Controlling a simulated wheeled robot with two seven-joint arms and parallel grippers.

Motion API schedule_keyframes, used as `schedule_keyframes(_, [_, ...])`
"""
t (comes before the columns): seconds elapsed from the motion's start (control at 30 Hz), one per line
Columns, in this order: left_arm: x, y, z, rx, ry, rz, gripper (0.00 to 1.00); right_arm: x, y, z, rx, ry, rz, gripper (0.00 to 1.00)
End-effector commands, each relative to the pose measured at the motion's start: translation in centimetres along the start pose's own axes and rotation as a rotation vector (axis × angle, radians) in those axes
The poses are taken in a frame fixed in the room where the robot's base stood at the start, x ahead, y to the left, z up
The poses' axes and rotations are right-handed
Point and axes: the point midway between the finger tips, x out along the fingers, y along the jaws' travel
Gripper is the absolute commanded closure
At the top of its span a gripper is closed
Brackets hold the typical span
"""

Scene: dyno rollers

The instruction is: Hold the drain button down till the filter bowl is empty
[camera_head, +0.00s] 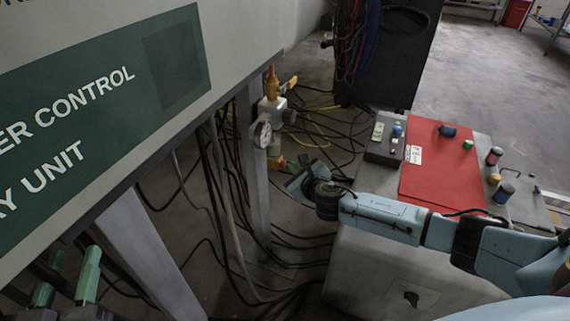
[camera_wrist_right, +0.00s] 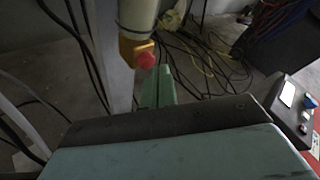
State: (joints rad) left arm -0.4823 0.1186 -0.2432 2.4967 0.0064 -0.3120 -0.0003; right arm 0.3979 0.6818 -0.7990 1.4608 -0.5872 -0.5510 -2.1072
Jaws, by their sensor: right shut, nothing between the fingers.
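The filter bowl (camera_head: 274,147) hangs under the regulator with a round gauge (camera_head: 262,133) on the grey post. In the right wrist view the bowl (camera_wrist_right: 137,14) is pale and cloudy; I cannot tell its liquid level. Below it is a brass-coloured fitting (camera_wrist_right: 133,48) with the red drain button (camera_wrist_right: 147,61) on its side. My right gripper (camera_head: 291,183) is shut and empty, close to the button. Its green fingertips (camera_wrist_right: 158,72) show just beside and below the button; contact is unclear. My left gripper (camera_head: 74,260) is open and empty at the lower left, under the control panel.
The large control panel (camera_head: 100,90) fills the upper left. Loose cables (camera_head: 225,210) hang and lie around the post. A grey bench with a red mat (camera_head: 435,160), small parts and a button box (camera_head: 384,140) stands at the right. A dark cabinet (camera_head: 385,60) stands behind.

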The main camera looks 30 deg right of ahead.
Motion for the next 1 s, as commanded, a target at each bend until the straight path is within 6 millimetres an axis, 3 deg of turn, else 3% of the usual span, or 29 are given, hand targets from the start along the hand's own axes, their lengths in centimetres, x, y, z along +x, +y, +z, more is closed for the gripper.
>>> schedule_keyframes(1.0, [0.03,0.01,-0.29,0.000,0.000,0.000,0.64,0.64,0.44,0.50,0.000,-0.001,0.000,1.00])
